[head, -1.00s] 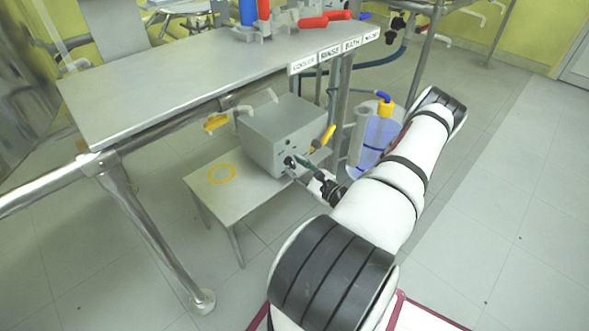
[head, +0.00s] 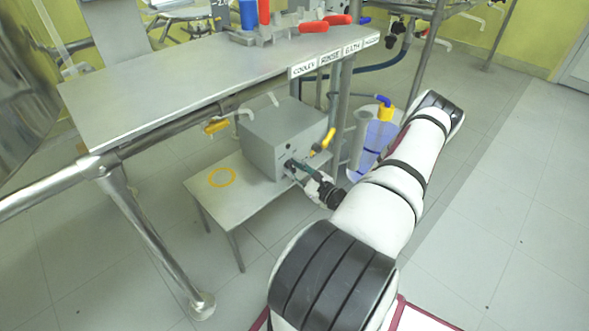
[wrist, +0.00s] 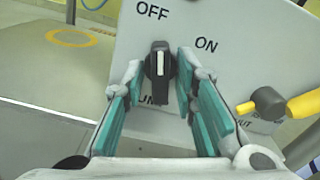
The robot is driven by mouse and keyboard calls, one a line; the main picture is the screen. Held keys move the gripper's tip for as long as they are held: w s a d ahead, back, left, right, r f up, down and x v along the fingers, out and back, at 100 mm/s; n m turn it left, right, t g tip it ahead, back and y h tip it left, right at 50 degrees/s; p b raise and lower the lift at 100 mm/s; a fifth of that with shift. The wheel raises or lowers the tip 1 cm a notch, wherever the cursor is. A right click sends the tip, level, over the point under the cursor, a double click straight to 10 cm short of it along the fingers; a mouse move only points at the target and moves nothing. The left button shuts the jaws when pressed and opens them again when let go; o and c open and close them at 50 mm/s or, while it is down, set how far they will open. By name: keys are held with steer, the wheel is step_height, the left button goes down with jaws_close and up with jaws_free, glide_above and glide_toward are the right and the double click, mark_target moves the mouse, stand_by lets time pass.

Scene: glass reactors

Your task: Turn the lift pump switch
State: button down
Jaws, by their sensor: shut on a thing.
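The lift pump switch (wrist: 160,62) is a black knob with a white line, on the grey panel of the pump box (head: 268,138). In the wrist view its line points up, towards the word OFF; ON is printed to the upper right. My gripper (wrist: 158,72) has its teal-padded fingers on either side of the knob, shut on it. In the head view my gripper (head: 294,165) reaches the front of the box, and the knob is too small and covered to read there. The lettering below the knob is partly hidden.
The box stands on a low metal table (head: 213,197) with a yellow ring (head: 222,177). A yellow-handled valve (wrist: 298,106) sticks out to the right of the switch. A blue container (head: 375,140) is on the floor to the right.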

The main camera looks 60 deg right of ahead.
steer(key=m+p, duration=0.3)
steer(key=m, duration=0.3)
steer(key=m+p, duration=0.1)
steer(key=m, duration=0.4)
steer(key=shift+d+r, duration=0.1)
steer(key=shift+w, duration=0.1)
stand_by(0.4)
steer(key=c, duration=1.6)
jaws_free()
